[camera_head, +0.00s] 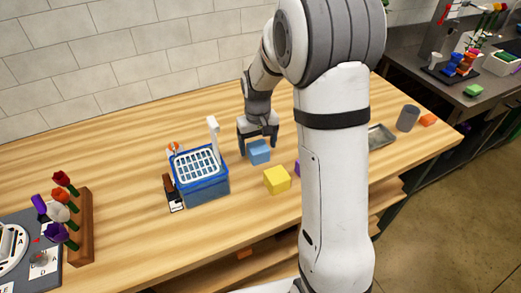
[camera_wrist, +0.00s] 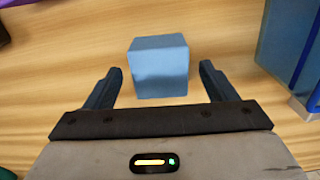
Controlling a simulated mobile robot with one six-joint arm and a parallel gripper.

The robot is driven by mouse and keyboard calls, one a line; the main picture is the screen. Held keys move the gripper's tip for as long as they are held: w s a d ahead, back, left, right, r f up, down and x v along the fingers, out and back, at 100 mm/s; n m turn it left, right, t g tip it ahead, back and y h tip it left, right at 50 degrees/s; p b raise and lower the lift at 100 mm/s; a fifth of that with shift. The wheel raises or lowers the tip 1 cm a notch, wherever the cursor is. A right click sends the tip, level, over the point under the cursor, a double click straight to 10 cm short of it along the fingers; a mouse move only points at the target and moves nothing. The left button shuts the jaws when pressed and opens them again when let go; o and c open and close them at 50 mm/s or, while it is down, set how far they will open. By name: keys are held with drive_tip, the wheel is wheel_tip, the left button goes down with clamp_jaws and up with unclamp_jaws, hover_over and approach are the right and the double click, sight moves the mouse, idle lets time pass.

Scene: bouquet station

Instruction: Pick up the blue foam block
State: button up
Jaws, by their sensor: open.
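The blue foam block (camera_head: 258,152) sits on the wooden table (camera_head: 120,150), just right of the blue basket. My gripper (camera_head: 257,148) is lowered right behind and over it in the head view. In the wrist view the block (camera_wrist: 158,66) lies ahead of and between the two dark fingers of my gripper (camera_wrist: 161,80). The fingers are open, one on each side, with a gap to the block on both sides. The block looks upright and is not held.
A blue basket (camera_head: 206,188) with a white grid top stands close on the left; its side shows at the wrist view's right (camera_wrist: 290,45). A yellow block (camera_head: 277,180) is nearby in front. A purple block (camera_head: 297,168) is partly hidden by my arm. A flower rack (camera_head: 84,222) stands far left.

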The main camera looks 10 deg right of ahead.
drive_tip(key=shift+f, duration=0.8)
drive_tip(key=shift+c, duration=0.4)
drive_tip(key=c, duration=1)
drive_tip(key=shift+o, duration=0.2)
